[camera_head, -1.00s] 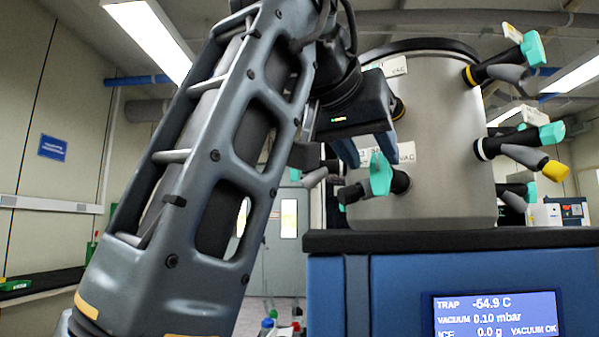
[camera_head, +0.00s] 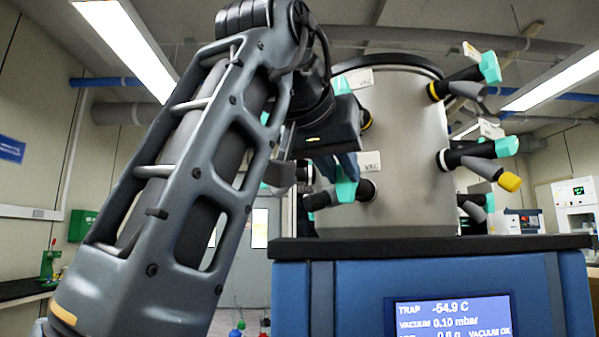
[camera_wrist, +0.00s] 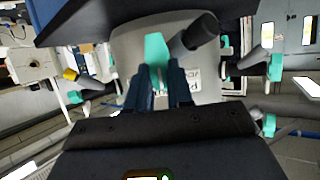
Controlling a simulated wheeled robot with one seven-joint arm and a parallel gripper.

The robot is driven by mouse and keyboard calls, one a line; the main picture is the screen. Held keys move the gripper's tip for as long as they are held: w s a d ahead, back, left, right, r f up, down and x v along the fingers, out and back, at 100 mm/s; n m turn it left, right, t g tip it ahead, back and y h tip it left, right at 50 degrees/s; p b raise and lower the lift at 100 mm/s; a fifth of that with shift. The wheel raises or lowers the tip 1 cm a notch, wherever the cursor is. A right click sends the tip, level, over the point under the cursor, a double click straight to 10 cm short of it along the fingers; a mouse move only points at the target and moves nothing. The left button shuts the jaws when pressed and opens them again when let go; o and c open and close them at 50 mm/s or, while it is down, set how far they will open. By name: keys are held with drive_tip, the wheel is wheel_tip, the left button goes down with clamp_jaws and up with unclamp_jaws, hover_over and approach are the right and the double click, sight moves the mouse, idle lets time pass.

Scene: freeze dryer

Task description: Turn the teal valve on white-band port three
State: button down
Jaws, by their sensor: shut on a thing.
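A teal valve handle (camera_head: 345,188) sits on a dark port at the lower front of the grey steel drum (camera_head: 405,130). A tag reading VAC (camera_head: 371,162) is just above it. My gripper (camera_head: 347,167) reaches down from above and is shut on this teal valve. In the wrist view, the teal handle (camera_wrist: 156,50) shows between and beyond the two blue fingers (camera_wrist: 158,84), beside a dark grey nozzle (camera_wrist: 195,36). The fingers hide part of the handle. I cannot make out this port's band colour or number.
Other teal-handled ports stick out on the drum's right: an upper one (camera_head: 490,68) with a yellow band and a middle one (camera_head: 506,147) with a white band and yellow-tipped nozzle. The blue cabinet (camera_head: 350,285) with its display (camera_head: 452,318) stands below. My arm fills the left side.

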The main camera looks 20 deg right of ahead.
drive_tip(key=shift+r+p, duration=0.1)
drive_tip(key=shift+p, duration=0.3)
drive_tip(key=shift+w+r+n+h+p, duration=0.1)
drive_tip(key=shift+n+h+p, duration=0.2)
drive_tip(key=shift+n+p, duration=0.3)
drive_tip(key=n+p, duration=0.1)
drive_tip(key=n+g+h+p, duration=0.1)
drive_tip(key=p, duration=0.2)
drive_tip(key=shift+w+a+n+g+h+p, duration=0.25)
drive_tip(key=shift+n+g+h+p, duration=0.05)
drive_tip(key=shift+n+g, duration=0.1)
drive_tip(key=n+p, duration=0.1)
drive_tip(key=p, duration=0.1)
drive_tip(key=n+h+p, duration=0.1)
drive_tip(key=shift+w+a+f+n+g+h+p, duration=0.15)
drive_tip(key=shift+f+n+g+h+p, duration=0.15)
drive_tip(key=shift+n+g+p, duration=0.1)
drive_tip(key=shift+a+f+n+h+p, duration=0.1)
drive_tip(key=shift+f+n+h+p, duration=0.25)
drive_tip(key=shift+n+p, duration=0.5)
drive_tip(key=c, duration=1)
unclamp_jaws()
